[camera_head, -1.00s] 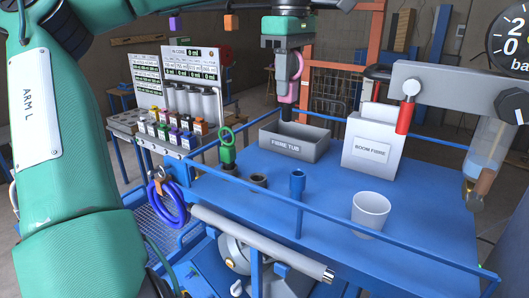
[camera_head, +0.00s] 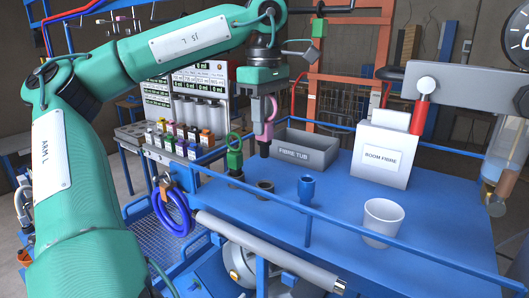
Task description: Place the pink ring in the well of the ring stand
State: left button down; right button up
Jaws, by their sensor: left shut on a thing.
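My left gripper (camera_head: 262,98) hangs down from the arm that reaches in from the left. A dark lower end hangs below the ring, above the blue table. Below it on the table stands a short dark-grey round holder with an open top (camera_head: 265,187), apart from the ring. I cannot tell which holder is the ring stand. My right gripper is not in view.
The grey fibre tub (camera_head: 305,154) stands just behind the held ring. A white room fibre box (camera_head: 383,158) and a white cup (camera_head: 382,221) are on the right. A blue rail (camera_head: 350,227) runs along the table's front. Blue coiled hose (camera_head: 172,212) hangs at left.

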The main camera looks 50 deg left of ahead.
aim_at(265, 157)
pick_arm(q)
notch_tip(265, 157, down, 5)
jog(key=shift+f+p, duration=0.1)
jog(key=shift+p, duration=0.5)
notch_tip(265, 157, down, 2)
jog(key=shift+d+f+p, duration=0.15)
jog(key=shift+f+p, duration=0.1)
jog(key=shift+p, duration=0.4)
jog(key=shift+f, duration=0.5)
jog(key=shift+f, duration=0.15)
jog(key=c, duration=1.1)
grip_release()
jog(key=shift+c, duration=0.2)
